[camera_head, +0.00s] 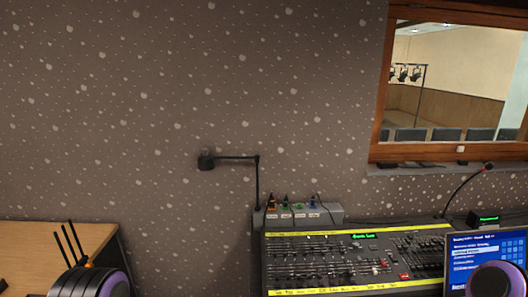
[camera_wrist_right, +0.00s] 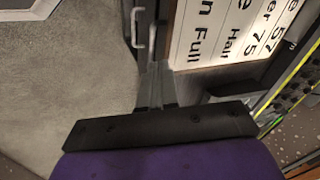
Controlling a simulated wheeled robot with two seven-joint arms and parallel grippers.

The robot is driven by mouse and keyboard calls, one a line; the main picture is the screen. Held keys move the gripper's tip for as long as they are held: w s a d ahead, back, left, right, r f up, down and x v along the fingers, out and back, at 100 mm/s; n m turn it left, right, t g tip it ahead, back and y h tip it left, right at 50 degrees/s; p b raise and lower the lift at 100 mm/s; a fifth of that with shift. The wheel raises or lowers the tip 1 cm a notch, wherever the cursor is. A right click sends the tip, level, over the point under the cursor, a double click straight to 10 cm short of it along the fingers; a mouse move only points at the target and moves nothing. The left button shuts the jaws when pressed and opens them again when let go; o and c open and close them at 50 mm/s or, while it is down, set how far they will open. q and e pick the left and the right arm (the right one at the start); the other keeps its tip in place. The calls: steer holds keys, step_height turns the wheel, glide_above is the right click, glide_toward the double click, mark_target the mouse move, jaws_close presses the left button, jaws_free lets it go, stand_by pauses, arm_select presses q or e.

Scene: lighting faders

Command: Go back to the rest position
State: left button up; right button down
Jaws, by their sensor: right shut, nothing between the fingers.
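My right gripper (camera_wrist_right: 156,92) shows in the right wrist view with its fingers together and nothing between them. It hangs over the grey floor (camera_wrist_right: 65,80), beside a white sheet with large black print (camera_wrist_right: 225,30). In the head view, a purple and dark part of my right arm (camera_head: 495,280) covers part of a blue screen (camera_head: 475,255) at the lower right. A purple-rimmed part of my left arm (camera_head: 112,284) shows at the lower left.
A lighting console (camera_head: 330,265) with many faders and yellow strips stands at lower centre and right. A black lamp (camera_head: 206,160) rises behind it. A wood-framed window (camera_head: 378,120) is at upper right.

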steer(key=s+d+f+n+g+h, duration=0.25)
steer(key=s+d+n, duration=0.55)
steer(key=s+d, duration=0.55)
step_height(320, 180, down, 9)
steer(key=b, duration=1)
steer(key=shift+w+a+t+h, duration=0.15)
steer(key=shift+a+t+h, duration=0.1)
steer(key=shift+t+h, duration=0.2)
